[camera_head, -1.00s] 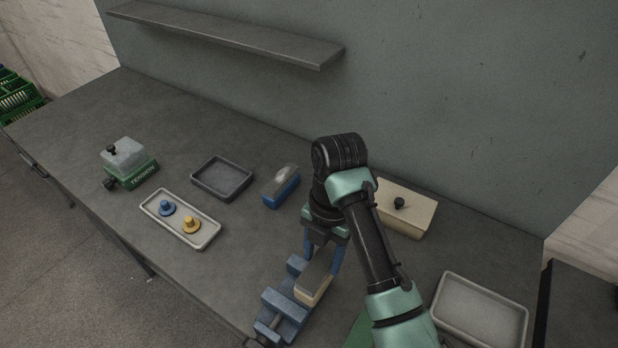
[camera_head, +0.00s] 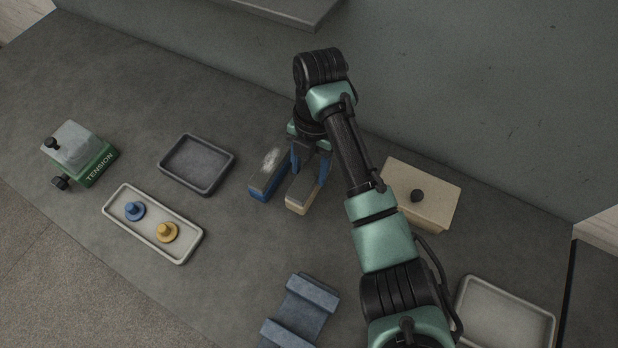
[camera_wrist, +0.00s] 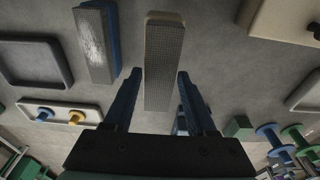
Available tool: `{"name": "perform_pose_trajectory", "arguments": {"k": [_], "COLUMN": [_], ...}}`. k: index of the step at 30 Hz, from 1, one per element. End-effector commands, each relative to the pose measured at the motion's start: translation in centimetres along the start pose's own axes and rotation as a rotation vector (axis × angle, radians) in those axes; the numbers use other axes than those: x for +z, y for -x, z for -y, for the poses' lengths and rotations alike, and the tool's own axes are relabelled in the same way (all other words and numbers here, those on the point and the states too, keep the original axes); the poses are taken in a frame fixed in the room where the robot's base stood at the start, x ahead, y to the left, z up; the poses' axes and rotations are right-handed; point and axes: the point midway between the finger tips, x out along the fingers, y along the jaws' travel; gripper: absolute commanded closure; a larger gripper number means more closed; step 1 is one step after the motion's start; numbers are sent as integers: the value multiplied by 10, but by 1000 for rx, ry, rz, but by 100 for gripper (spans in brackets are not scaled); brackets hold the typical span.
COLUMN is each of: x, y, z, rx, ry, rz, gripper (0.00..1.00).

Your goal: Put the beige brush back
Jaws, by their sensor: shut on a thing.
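The beige brush (camera_head: 298,202), with a grey bristle face, is in my gripper (camera_head: 310,165) near the middle of the head view. My gripper's blue fingers are on either side of it. In the wrist view the brush (camera_wrist: 163,62) lies lengthwise between the fingers (camera_wrist: 160,100), its far end sticking out ahead. A blue brush (camera_head: 268,172) with whitish fluff on its grey face lies just left of it, with a narrow gap between. I cannot tell whether the beige brush touches the table.
An empty blue vise-like holder (camera_head: 300,308) stands toward the front. A dark tray (camera_head: 231,160) and a light tray (camera_head: 190,252) with blue and yellow knobs are left. A beige box (camera_head: 440,205) with a black knob and a pale tray (camera_head: 547,335) are right.

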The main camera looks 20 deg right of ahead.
Motion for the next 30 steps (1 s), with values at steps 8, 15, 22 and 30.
{"name": "perform_pose_trajectory", "arguments": {"k": [8, 15, 22, 30], "x": [3, 7, 7, 7], "y": [-31, -50, -51, -53], "z": [0, 0, 0, 0], "rx": [-1, 0, 1, 0], "ry": [-1, 0, 0, -1], "rz": [-2, 2, 2, 1], "gripper": [100, 100, 100, 13]}}
